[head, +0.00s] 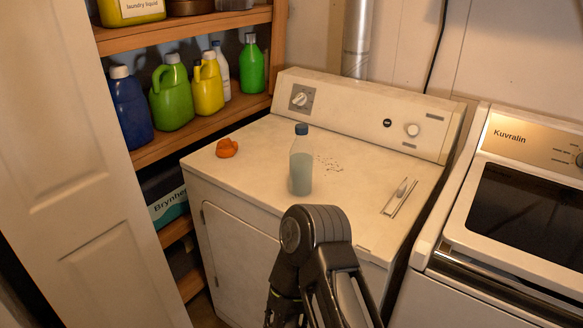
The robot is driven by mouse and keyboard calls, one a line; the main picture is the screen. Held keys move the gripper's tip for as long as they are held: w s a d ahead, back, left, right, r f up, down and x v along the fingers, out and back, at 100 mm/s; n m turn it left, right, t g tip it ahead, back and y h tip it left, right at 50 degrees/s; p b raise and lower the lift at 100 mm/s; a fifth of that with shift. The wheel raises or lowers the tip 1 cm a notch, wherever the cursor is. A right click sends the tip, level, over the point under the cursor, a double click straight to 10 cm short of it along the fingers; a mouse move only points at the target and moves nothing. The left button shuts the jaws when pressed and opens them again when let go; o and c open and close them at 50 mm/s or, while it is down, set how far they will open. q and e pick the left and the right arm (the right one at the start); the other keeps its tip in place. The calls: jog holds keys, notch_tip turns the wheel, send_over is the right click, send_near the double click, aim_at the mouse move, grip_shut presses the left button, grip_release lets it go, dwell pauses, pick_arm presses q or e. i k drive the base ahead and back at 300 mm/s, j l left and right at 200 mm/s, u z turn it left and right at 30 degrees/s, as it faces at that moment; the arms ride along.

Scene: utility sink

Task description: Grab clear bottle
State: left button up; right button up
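The clear bottle (301,168) has a blue cap and pale contents. It stands upright on the white dryer top (255,180), near the middle. One of my dark arms rises from the bottom edge in front of the dryer, below and apart from the bottle. I cannot make out gripper fingertips on it, and I cannot tell which arm it is. Nothing is seen touching the bottle.
An orange lump (227,148) lies left of the bottle. Left shelves (185,138) hold several coloured jugs. A control panel (365,112) rises behind. A second machine (520,200) stands right. A white door (75,170) is at left. The dryer top around the bottle is mostly clear.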

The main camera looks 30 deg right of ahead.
aim_at(301, 154)
jog(key=i+j, duration=0.4)
jog(key=z, duration=1.6)
